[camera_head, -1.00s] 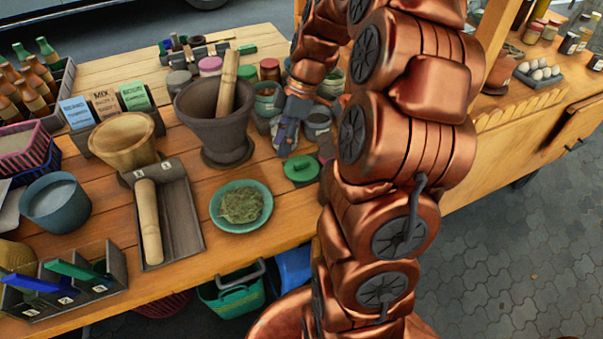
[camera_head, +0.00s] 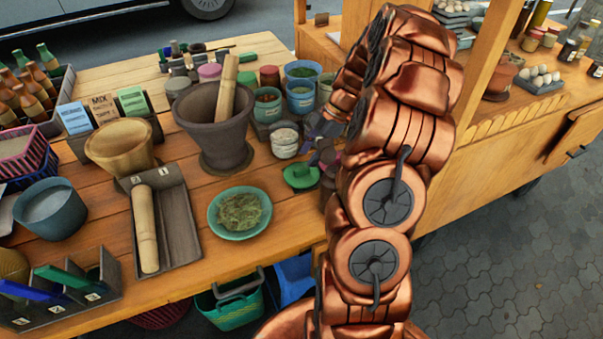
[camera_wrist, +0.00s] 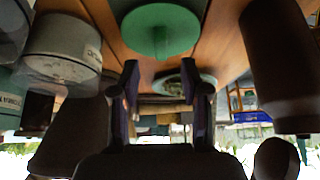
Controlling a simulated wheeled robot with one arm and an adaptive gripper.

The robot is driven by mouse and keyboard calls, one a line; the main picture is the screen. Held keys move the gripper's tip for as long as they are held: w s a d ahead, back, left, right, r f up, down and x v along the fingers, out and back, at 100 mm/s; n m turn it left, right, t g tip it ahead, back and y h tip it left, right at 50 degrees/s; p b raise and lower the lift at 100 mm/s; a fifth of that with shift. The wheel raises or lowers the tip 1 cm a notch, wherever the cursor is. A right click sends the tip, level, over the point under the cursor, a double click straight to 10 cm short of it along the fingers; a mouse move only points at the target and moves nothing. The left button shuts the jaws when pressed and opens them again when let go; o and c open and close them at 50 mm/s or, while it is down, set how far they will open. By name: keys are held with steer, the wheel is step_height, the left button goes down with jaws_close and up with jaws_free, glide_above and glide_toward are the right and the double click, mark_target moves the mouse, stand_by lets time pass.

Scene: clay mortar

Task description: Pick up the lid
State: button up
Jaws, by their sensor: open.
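The green lid (camera_head: 301,176), a flat disc with a small knob, lies on the wooden table in front of the white jar. It also shows at the top of the wrist view (camera_wrist: 160,30), beyond my fingertips. My gripper (camera_head: 322,130) is just behind and to the right of the lid, partly hidden by my arm. In the wrist view my gripper (camera_wrist: 163,82) has its two fingers apart with nothing held between them. The lid is clear of the fingers.
A labelled jar (camera_wrist: 62,50) is left of my fingers in the wrist view, and a dark cylinder (camera_wrist: 283,60) is right. The white jar (camera_head: 284,141), mortar (camera_head: 215,130) and green plate (camera_head: 239,226) stand left of my gripper in the head view.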

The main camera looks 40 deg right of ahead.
mark_target(302, 168)
steer(key=shift+p+x, duration=0.75)
steer(key=shift+x, duration=1.6)
steer(key=shift+d, duration=0.1)
jaws_close()
